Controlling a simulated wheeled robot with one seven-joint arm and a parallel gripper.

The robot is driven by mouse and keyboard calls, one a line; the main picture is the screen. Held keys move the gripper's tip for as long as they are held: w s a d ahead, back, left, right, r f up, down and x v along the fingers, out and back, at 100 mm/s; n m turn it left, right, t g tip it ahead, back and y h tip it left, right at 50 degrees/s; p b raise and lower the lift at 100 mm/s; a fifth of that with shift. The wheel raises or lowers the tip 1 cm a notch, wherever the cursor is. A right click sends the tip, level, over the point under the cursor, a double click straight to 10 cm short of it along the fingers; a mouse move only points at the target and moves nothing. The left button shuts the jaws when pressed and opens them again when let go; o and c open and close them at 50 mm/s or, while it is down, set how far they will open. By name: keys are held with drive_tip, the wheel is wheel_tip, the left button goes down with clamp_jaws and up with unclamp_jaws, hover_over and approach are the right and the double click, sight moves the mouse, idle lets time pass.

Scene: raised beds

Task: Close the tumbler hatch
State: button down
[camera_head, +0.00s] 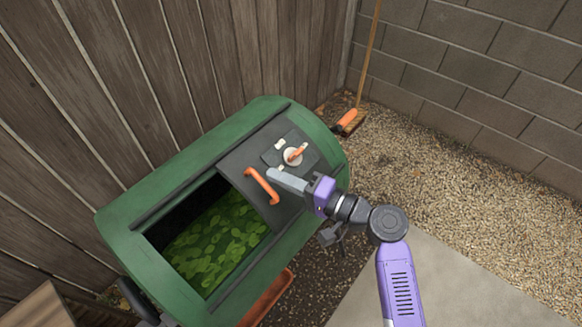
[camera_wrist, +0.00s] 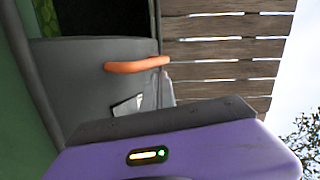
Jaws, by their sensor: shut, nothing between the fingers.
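The green tumbler (camera_head: 180,187) lies along the wooden fence. Its dark sliding hatch (camera_head: 232,168) sits at the right of the opening, which is partly uncovered and shows green leaves (camera_head: 222,240) inside. An orange bar handle (camera_head: 262,186) stands on the hatch's left part; it also shows in the wrist view (camera_wrist: 137,65). The fingertips are mostly hidden in the wrist view.
A wooden fence (camera_head: 100,90) is close behind the tumbler, and a block wall (camera_head: 480,60) stands at the back right. Gravel (camera_head: 440,150) on the right is open.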

drive_tip(key=shift+s+a, duration=0.15)
drive_tip(key=shift+s, duration=0.05)
